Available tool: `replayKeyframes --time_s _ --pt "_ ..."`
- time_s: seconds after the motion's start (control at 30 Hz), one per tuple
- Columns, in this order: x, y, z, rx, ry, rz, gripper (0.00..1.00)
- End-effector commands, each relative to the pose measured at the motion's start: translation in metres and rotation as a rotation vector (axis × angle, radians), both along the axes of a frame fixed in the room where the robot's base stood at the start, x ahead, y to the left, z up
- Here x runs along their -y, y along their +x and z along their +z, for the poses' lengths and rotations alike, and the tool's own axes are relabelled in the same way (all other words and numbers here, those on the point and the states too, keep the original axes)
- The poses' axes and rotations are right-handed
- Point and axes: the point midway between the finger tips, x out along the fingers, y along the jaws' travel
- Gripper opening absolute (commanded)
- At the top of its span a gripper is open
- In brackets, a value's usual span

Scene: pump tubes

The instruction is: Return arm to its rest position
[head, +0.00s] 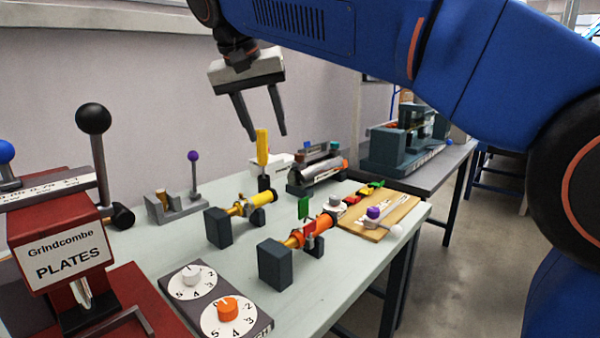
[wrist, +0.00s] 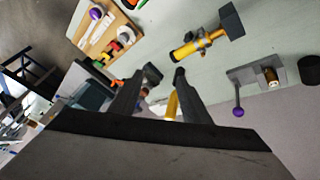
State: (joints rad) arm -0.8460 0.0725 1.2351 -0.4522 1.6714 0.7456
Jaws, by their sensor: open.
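My gripper (head: 263,115) hangs open and empty above the back of the pale table (head: 160,255). In the head view its fingertips are near the top of an upright yellow handle (head: 262,146); I cannot tell whether they touch it. My blue arm reaches in from the upper right. In the wrist view the two fingers of my gripper (wrist: 166,76) are spread apart, with the yellow handle (wrist: 171,106) partly hidden between them. A yellow pump tube (head: 258,198) and an orange pump tube (head: 318,226) rest on dark blocks on the table.
A red press labelled Grindcombe Plates (head: 66,256) stands at left. A dial panel (head: 212,300) lies at the front. A wooden board (head: 400,212) with small coloured parts is at right. A purple-knobbed lever (head: 194,172) stands behind. A second table (head: 452,160) is farther back.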

Motion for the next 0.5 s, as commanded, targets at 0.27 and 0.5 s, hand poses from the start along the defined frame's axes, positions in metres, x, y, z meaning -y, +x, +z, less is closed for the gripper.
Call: replayKeyframes --time_s 0.27,0.5 --pt "0.119 -0.013 -0.044 -0.050 0.025 0.033 0.43" --pt "0.203 -0.048 -0.095 -0.077 0.058 0.055 0.43"
